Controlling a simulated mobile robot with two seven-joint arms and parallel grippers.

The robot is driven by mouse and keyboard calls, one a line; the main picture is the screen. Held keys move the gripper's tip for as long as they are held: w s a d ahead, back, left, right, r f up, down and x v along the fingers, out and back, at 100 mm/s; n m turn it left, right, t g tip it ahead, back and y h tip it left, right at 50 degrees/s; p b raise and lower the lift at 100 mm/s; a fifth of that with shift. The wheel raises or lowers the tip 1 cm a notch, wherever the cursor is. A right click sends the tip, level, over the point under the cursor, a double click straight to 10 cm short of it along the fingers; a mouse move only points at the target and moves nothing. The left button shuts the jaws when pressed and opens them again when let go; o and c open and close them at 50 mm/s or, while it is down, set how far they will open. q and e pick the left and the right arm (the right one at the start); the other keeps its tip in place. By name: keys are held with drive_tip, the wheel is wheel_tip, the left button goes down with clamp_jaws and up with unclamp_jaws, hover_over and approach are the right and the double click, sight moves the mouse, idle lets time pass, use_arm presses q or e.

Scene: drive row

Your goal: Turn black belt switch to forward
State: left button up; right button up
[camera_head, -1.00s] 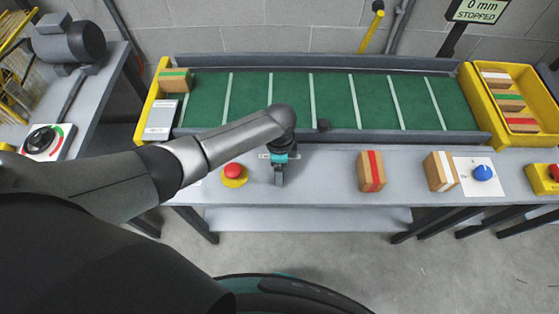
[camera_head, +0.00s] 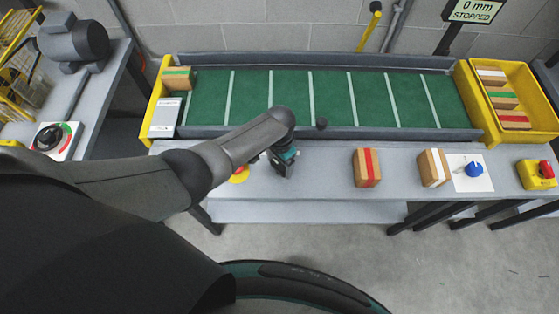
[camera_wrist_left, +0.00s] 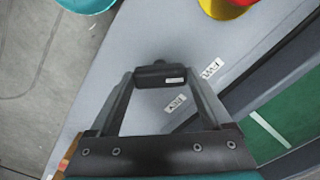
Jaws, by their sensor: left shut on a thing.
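The black belt switch (camera_wrist_left: 160,75) shows in the left wrist view as a dark handle with a short white mark, between my fingertips. Labels reading FWD (camera_wrist_left: 211,69) and REV (camera_wrist_left: 175,104) lie beside it on the grey bench. I cannot tell which label the mark points to. My left gripper (camera_head: 284,165) is shut on the switch, at the bench front below the green belt (camera_head: 300,98). In the head view my gripper and arm hide the switch. My right gripper is not in view.
A red button on a yellow base (camera_head: 239,176) is mostly behind my arm. Wooden blocks (camera_head: 367,167) and a blue knob (camera_head: 474,170) stand to the right. A sign (camera_head: 474,10) reads 0 mm STOPPED. A black dial (camera_head: 48,138) sits on the left bench.

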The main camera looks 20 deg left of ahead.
sight(280, 165)
use_arm(q)
drive_tip(key=shift+n, duration=0.3)
drive_tip(key=o, duration=1.2)
drive_tip(key=shift+c, duration=0.2)
drive_tip(key=shift+r, duration=0.1)
wheel_tip(280, 165, up, 15)
drive_tip(key=p, duration=0.5)
